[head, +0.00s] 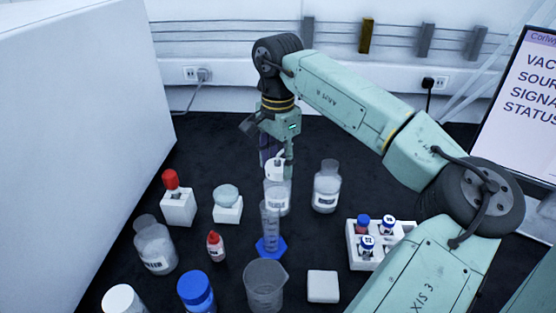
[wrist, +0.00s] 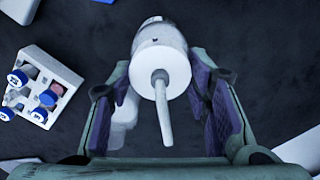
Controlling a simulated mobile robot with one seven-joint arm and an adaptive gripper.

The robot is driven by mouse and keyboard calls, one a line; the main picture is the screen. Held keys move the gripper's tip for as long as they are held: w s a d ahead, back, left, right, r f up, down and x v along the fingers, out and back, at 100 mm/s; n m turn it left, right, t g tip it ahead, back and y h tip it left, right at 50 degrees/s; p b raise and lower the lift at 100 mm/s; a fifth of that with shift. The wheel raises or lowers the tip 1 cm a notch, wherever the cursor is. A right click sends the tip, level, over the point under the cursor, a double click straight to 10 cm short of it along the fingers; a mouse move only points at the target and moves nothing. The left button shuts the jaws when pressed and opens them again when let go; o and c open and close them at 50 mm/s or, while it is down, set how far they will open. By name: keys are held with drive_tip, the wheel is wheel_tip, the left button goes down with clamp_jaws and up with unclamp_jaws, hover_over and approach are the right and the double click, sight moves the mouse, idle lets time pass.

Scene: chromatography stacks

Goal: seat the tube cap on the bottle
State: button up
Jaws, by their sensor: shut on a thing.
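The white tube cap (head: 277,168) is between the fingers of my gripper (head: 274,153) in the head view. In the wrist view the tube cap (wrist: 158,68) shows as a white round face with a thin tube pointing down the picture. My gripper (wrist: 160,98) has its purple-padded fingers on either side of it and is shut on it. The clear labelled bottle (head: 278,200) stands upright under the cap in the head view, partly behind the graduated cylinder. The views do not show clearly whether cap and bottle touch.
A blue-footed graduated cylinder (head: 270,225) stands right in front. Another clear bottle (head: 327,188) is close on the right. A white vial rack (head: 362,262) is farther right. A beaker (head: 265,285) and a small red-capped dropper bottle (head: 215,246) stand nearer the front.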

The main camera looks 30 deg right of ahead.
drive_tip(key=o, duration=1.3)
drive_tip(key=shift+c, duration=0.2)
drive_tip(key=shift+o, duration=0.3)
drive_tip(key=o, duration=0.3)
drive_tip(key=shift+o, duration=0.2)
drive_tip(key=shift+r, duration=0.1)
drive_tip(key=shift+r+p, duration=2.55)
drive_tip(key=shift+r, duration=0.85)
